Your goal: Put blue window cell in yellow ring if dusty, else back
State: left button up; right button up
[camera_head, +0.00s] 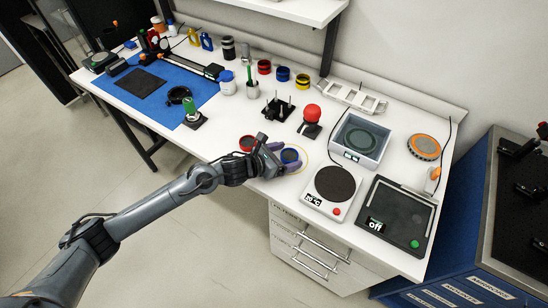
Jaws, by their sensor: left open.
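A round cell with a blue rim and dark top (290,156) sits near the front edge of the white bench. A thin yellow ring outline (307,160) shows on the bench around it. My left gripper (284,161) is open at this cell, with its fingers close beside it. The gripper hides part of the cell and ring. I cannot tell whether the fingers touch the cell, or whether its window is dusty. A similar red cell (248,143) stands just left of the gripper. My right gripper is not in view.
Red (264,66), blue (283,74) and yellow (303,81) banded pots stand at the back. A hot plate (334,184) and a panel reading "off" (397,217) lie to the right. A red-ball stand (311,117) and a dark pin stand (278,110) are behind the gripper.

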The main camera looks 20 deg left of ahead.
pick_arm(q)
jog(key=v, duration=1.2)
jog(key=shift+r+p, duration=0.15)
jog(key=shift+p, duration=0.15)
